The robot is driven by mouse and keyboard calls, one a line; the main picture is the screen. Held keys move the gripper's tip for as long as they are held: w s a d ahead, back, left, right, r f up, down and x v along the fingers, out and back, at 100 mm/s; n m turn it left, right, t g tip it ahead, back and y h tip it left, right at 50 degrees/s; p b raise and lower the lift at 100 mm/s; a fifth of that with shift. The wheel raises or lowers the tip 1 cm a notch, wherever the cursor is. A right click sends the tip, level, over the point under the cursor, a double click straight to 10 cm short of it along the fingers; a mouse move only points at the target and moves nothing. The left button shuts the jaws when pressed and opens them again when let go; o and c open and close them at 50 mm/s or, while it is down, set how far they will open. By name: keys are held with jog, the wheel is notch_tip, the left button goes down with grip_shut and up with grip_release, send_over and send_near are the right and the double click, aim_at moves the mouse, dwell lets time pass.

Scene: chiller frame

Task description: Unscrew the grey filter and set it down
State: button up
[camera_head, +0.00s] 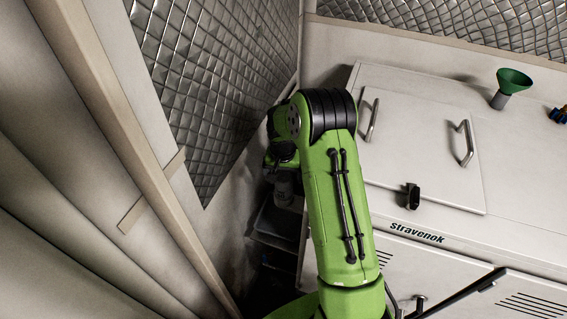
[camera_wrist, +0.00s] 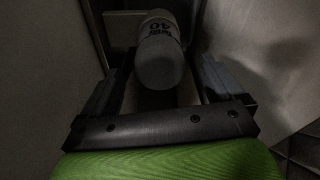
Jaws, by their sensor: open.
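The grey filter (camera_wrist: 160,62) is a cylinder with dark lettering and a "40" on its side. In the wrist view its rounded end points toward me, between the two dark fingers of my gripper (camera_wrist: 158,80). The fingers are apart, with a gap visible on both sides of the filter. In the head view a small grey cylinder, apparently the filter (camera_head: 283,188), shows in the shadowed gap left of the cabinet, just below the end of my arm. My arm hides much of that spot, and the filter's far end is unclear.
A grey tray (camera_head: 276,222) sits low in the narrow gap between the quilted wall (camera_head: 205,80) and the white cabinet (camera_head: 435,145). A green funnel (camera_head: 513,80) stands on the cabinet top. A black latch (camera_head: 412,196) and two handles are on the lid.

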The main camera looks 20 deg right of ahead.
jog(key=f, duration=0.3)
jog(key=shift+w+d+f, duration=0.15)
jog(key=shift+w+f, duration=0.05)
jog(key=shift+f, duration=0.15)
jog(key=c, duration=1.4)
jog(key=o, duration=1.3)
